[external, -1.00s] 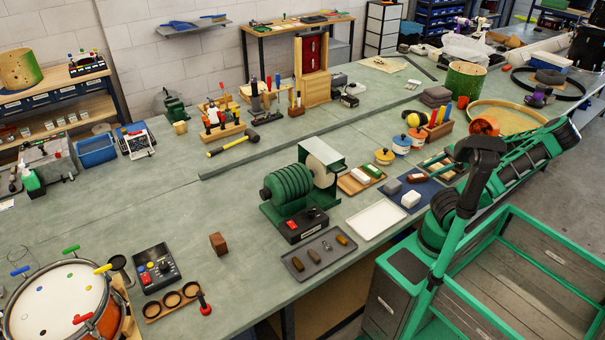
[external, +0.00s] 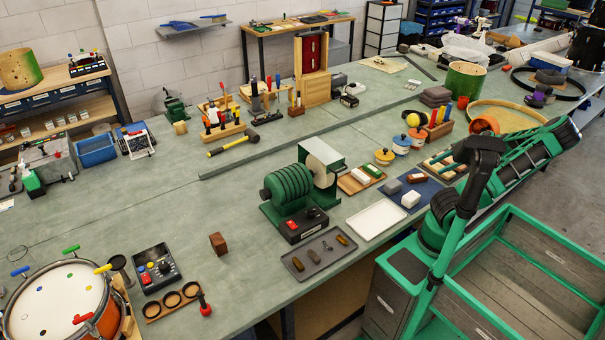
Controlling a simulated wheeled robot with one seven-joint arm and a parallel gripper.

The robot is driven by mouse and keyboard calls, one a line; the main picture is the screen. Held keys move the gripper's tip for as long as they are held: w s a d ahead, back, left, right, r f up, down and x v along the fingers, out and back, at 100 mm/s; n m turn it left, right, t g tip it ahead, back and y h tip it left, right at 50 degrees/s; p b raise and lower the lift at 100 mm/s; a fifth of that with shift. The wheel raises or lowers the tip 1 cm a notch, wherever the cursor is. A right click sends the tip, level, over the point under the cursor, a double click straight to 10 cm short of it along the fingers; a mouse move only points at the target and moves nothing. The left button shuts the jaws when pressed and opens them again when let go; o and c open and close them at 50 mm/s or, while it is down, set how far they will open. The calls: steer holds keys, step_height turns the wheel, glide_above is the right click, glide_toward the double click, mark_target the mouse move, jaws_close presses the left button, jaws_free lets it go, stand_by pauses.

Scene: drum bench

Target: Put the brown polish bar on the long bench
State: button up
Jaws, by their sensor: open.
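A small brown bar (external: 417,178) lies on the dark blue mat beside a white block (external: 411,199) and a grey block (external: 391,187); it may be the brown polish bar, but I cannot be sure at this size. Other small brown pieces (external: 298,264) lie on the grey tray (external: 318,268). The long bench (external: 150,215) is the grey-green top running across the view.
The green buffing machine (external: 290,195) stands mid-bench. A white tray (external: 376,219) lies right of it, and a wooden tray (external: 352,186) with a green and a white bar lies behind. A brown block (external: 218,243) stands alone. Bare bench lies left of the machine.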

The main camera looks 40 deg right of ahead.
steer(key=shift+w+a+f+g+h, duration=0.25)
steer(key=shift+a+g+h, duration=0.15)
steer(key=shift+a+g, duration=0.1)
steer(key=shift+w+a+f+g+h, duration=0.1)
steer(key=shift+a+f+g+h, duration=0.15)
steer(key=shift+a+g+h, duration=0.5)
steer(key=shift+g+h, duration=0.05)
steer(key=shift+h, duration=0.1)
steer(key=shift+w+a+r+h, duration=0.1)
steer(key=shift+a+r+h, duration=0.2)
steer(key=shift+h, duration=0.2)
step_height(320, 180, up, 7)
steer(key=a+h, duration=0.2)
steer(key=h, duration=0.3)
glide_above(419, 175)
steer(key=s+d, duration=0.2)
step_height(419, 175, down, 5)
steer(key=shift+w+f, duration=0.1)
steer(key=shift+w, duration=0.05)
steer(key=shift+w+a+x, duration=0.1)
steer(key=shift+x, duration=1.2)
steer(key=shift+w+a+x, duration=0.1)
steer(key=shift+x, duration=1.2)
jaws_close()
